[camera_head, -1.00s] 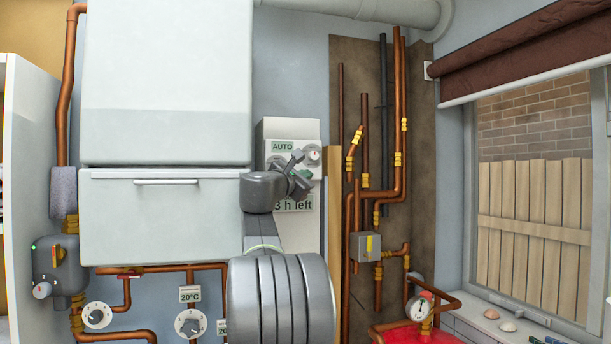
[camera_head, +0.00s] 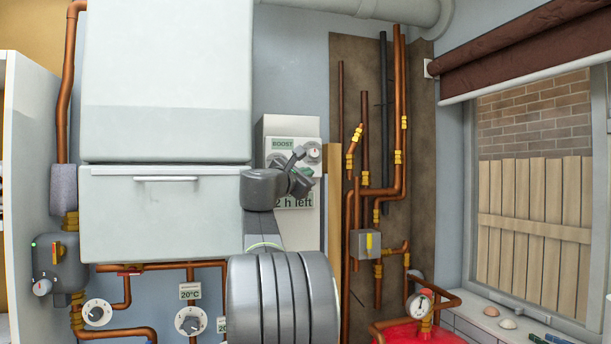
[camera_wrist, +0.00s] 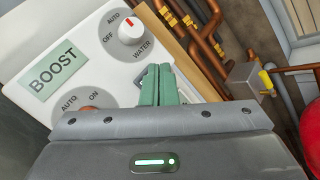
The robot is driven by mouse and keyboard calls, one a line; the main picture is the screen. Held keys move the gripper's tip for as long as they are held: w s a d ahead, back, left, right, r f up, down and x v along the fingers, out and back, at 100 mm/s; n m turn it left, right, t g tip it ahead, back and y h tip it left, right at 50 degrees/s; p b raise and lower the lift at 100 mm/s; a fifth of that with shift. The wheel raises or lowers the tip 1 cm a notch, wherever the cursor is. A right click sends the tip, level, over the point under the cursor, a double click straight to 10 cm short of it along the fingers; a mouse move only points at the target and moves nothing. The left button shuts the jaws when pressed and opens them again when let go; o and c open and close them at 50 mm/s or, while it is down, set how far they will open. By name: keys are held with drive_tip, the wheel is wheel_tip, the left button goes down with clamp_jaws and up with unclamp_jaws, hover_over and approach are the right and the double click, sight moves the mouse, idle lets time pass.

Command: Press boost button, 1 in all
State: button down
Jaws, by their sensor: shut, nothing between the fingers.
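The white control panel (camera_head: 282,128) hangs right of the large white boiler casing. Its upper display (camera_head: 283,143) reads BOOST, and a lower sign (camera_head: 297,201) reads "2 h left". The BOOST display also shows in the wrist view (camera_wrist: 57,71). My gripper (camera_head: 299,153) is in front of the panel. In the wrist view its green fingers (camera_wrist: 158,73) are together and empty, with their tips at the panel's face below the white dial (camera_wrist: 131,31). A small grey edge shows beside the tips; the boost button itself is not clearly visible. I cannot tell whether the tips touch.
A second dial (camera_wrist: 87,110), marked AUTO and ON, is partly hidden by my gripper. Copper pipes (camera_head: 398,120) and a grey valve box (camera_head: 366,243) are to the right. A wooden post (camera_head: 333,220) stands close beside the panel.

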drive_tip(key=shift+s, duration=0.1)
drive_tip(key=s, duration=0.1)
drive_tip(key=s+d+b, duration=0.1)
drive_tip(key=s, duration=0.1)
drive_tip(key=s+b, duration=0.1)
drive_tip(key=shift+s+d, duration=0.35)
drive_tip(key=shift+w, duration=0.1)
idle(0.7)
drive_tip(key=shift+s+d+b, duration=0.3)
drive_tip(key=shift+s+b, duration=0.15)
drive_tip(key=shift+s, duration=0.55)
drive_tip(key=shift+s+d+b, duration=0.3)
drive_tip(key=shift+s+b, duration=0.1)
drive_tip(key=shift+s, duration=0.55)
drive_tip(key=shift+w, duration=0.15)
